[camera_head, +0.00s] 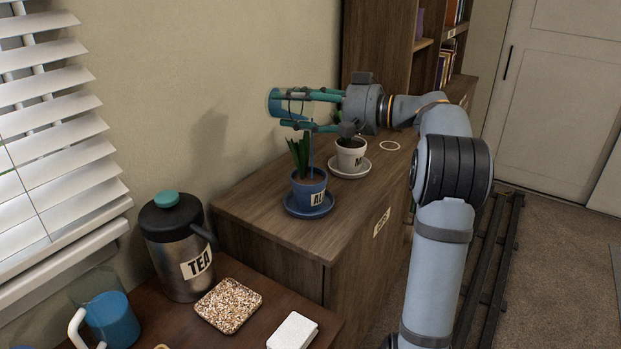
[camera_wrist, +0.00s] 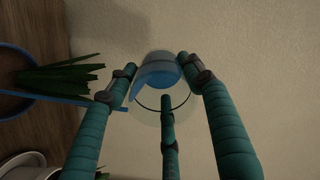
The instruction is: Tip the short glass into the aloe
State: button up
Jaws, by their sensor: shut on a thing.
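The short glass (camera_wrist: 165,75), clear with blue liquid inside, is between the teal fingers of my gripper (camera_head: 290,109). My gripper is shut on it, above the cabinet. In the head view the glass (camera_head: 275,103) lies tipped over, partly hidden by the fingers. The aloe (camera_head: 300,152) stands upright in a blue labelled pot (camera_head: 309,188) on a blue saucer, below the gripper. A thin blue stream (camera_wrist: 85,102) runs from the glass toward the aloe's pot in the wrist view. Whether all of it lands on the soil I cannot tell.
A white pot (camera_head: 351,155) with a small plant stands close behind the aloe.

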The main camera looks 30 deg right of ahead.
aim_at(295, 90)
jog(key=shift+s+d+r+t+y+b, duration=0.2)
jog(key=shift+t+y+b, duration=0.3)
jog(key=shift+b, duration=1.7)
jog(key=shift+s+d+r+t+y+b, duration=0.15)
jog(key=shift+t+y+b, duration=0.3)
jog(key=shift+b, duration=1.75)
jog(key=shift+s+d+r+t+y+b, duration=0.2)
jog(key=shift+t+y+b, duration=0.35)
jog(key=shift+b, duration=1.5)
jog(key=shift+s+d+r+t+y+b, duration=0.15)
jog(key=shift+t+y+b, duration=0.35)
jog(key=shift+b, duration=1.5)
jog(key=shift+r, duration=0.1)
